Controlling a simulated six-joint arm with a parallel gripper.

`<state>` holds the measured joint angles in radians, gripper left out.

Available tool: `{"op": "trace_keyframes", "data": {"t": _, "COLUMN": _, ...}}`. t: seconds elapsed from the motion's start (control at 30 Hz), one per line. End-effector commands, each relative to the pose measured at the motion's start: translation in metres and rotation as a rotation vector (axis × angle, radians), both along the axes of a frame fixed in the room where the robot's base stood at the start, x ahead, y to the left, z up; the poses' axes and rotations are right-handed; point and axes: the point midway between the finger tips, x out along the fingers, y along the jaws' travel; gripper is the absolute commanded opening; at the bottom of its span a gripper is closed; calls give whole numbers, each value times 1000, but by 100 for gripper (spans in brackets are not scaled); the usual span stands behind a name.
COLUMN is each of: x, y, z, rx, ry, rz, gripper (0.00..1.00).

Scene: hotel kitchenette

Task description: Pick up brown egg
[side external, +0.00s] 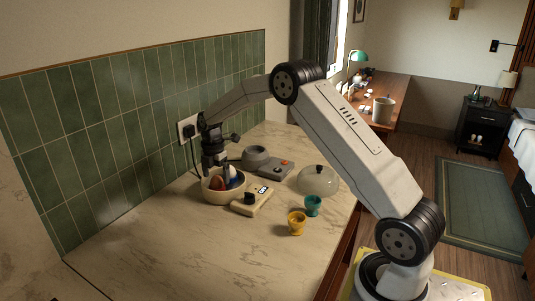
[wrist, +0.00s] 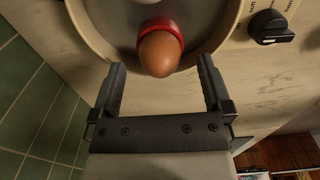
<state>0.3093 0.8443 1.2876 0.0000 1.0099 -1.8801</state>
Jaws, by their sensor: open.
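The brown egg (wrist: 160,54) sits in a red ring holder (wrist: 157,25) inside a round cream bowl-shaped cooker with a grey interior. In the side view the cooker (side external: 222,197) stands on the counter, with a reddish-brown shape, a blue shape and a white shape inside. My gripper (side external: 214,165) is over the cooker, pointing down. In the wrist view my gripper (wrist: 161,64) is open and empty, its fingers on either side of the egg's near end in the picture. Neither finger appears to touch the egg. The gap in height is hard to tell.
A cream control block (side external: 252,201) with a black knob (wrist: 270,27) adjoins the cooker. A grey device (side external: 265,162) stands behind. A clear dome lid (side external: 317,181), a teal cup (side external: 313,206) and a yellow cup (side external: 297,223) stand right. The green-tiled wall is close at left. The front counter is clear.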

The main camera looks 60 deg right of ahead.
Motion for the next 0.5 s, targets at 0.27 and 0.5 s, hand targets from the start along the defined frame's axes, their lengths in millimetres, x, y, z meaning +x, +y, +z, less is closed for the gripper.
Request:
{"op": "trace_keyframes", "data": {"t": 0.27, "x": 0, "y": 0, "z": -20, "rx": -1, "ry": -3, "rz": 0, "gripper": 100}}
{"op": "trace_keyframes", "data": {"t": 0.5, "x": 0, "y": 0, "z": -20, "rx": -1, "ry": -3, "rz": 0, "gripper": 100}}
